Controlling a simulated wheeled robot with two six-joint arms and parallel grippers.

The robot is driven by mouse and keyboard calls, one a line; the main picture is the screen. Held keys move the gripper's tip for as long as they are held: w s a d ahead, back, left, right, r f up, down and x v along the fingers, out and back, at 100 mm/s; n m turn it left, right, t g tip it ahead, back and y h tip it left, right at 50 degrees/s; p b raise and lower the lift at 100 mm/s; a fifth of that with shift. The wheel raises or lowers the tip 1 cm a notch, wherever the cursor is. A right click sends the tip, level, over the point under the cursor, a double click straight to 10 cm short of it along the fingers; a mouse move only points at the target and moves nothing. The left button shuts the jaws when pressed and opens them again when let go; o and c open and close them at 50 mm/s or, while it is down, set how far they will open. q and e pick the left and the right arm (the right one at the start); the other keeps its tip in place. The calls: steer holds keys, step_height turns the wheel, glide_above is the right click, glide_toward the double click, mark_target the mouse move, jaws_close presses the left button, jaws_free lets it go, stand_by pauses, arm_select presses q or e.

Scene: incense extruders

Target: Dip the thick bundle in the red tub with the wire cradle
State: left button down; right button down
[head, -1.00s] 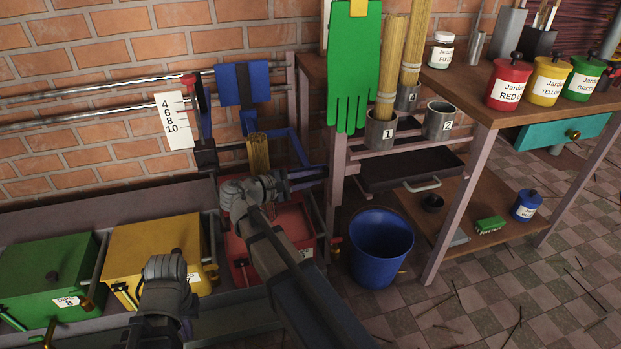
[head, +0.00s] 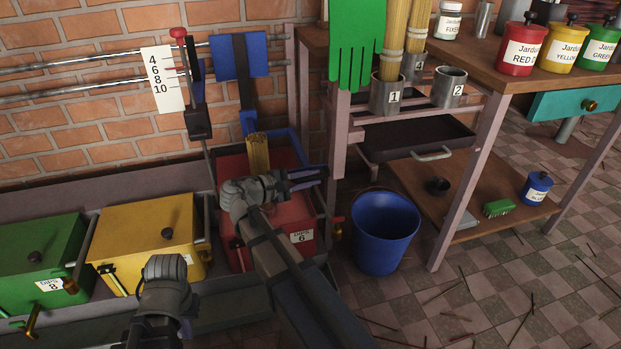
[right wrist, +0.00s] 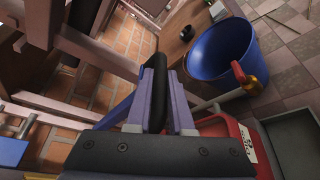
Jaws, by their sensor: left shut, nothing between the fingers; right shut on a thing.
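The thick bundle (head: 259,152) of tan sticks hangs upright from a blue clamp on a dark strap, over the red tub (head: 281,213). My right arm hides its lower end, so I cannot tell how deep it reaches. A blue frame (head: 293,146), apparently the cradle, runs behind and right of the bundle. My right gripper (head: 308,176) is at the tub's right side. In the right wrist view it is shut on a black grip (right wrist: 157,88). My left gripper (head: 166,266) is shut and empty, in front of the yellow tub; its fingertips are hard to see.
A yellow tub (head: 140,229) and a green tub (head: 40,250) stand left. A number scale (head: 161,80) and a red-knobbed lever (head: 178,33) are by the rails. A blue bucket (head: 383,236) stands right, beside the workbench (head: 500,84).

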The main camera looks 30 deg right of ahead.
steer(key=shift+f+b, duration=0.4)
steer(key=shift+f, duration=0.45)
steer(key=shift+r, duration=0.1)
steer(key=c, duration=0.8)
jaws_free()
steer(key=p+v, duration=0.1)
steer(key=v, duration=0.6)
steer(key=shift+a+p, duration=0.4)
steer(key=shift+s+r, duration=0.1)
steer(key=shift+r, duration=0.05)
